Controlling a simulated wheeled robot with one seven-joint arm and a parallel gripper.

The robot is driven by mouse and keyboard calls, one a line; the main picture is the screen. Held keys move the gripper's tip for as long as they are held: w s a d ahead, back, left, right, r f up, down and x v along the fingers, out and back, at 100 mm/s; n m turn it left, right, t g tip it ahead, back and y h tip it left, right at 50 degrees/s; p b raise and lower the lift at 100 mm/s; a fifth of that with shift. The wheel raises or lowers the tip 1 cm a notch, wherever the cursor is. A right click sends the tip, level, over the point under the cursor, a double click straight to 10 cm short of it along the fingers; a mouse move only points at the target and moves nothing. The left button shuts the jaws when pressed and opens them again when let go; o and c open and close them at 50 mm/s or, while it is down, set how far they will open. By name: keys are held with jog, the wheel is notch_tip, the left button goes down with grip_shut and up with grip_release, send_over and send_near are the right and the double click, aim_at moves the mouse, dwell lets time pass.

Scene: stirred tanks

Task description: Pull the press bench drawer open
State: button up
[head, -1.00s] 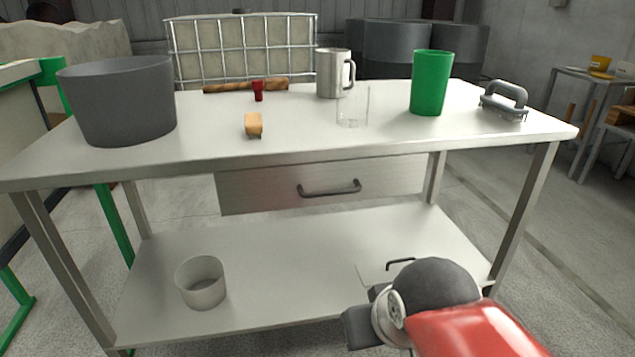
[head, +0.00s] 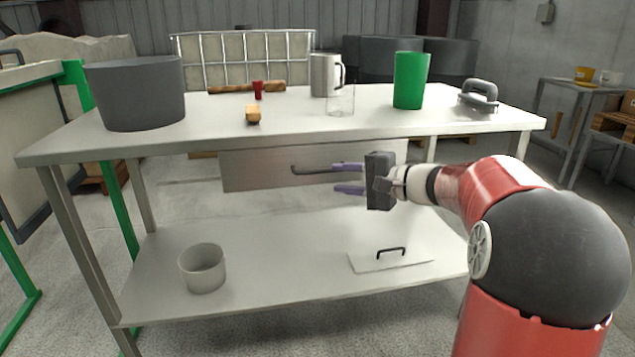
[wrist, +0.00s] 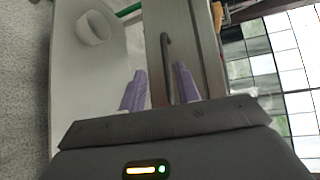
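The press bench (head: 300,128) has a grey metal drawer (head: 255,172) under its top, and the drawer front looks flush under the edge. A dark bar handle (head: 310,170) runs across the drawer front. My gripper (head: 336,178) is in front of the drawer's right half, with its purple fingers pointing left along the handle. In the wrist view, my gripper (wrist: 159,70) is open, and the handle (wrist: 168,70) shows between the two fingers with gaps on both sides. The handle's right end is hidden behind my gripper in the head view.
The lower shelf holds a white pot (head: 203,268) and a flat lid (head: 365,262). Space before the drawer is clear.

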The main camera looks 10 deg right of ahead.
aim_at(322, 172)
jog(key=shift+m, duration=0.3)
jog(key=x, duration=0.5)
jog(key=w+d+x, duration=0.1)
jog(key=x, duration=0.1)
jog(key=shift+w+a+r+p, duration=0.15)
jog(key=shift+w+a+p, duration=0.05)
jog(key=shift+p, duration=0.15)
jog(key=shift+t, duration=0.3)
jog(key=shift+c, duration=0.2)
grip_shut()
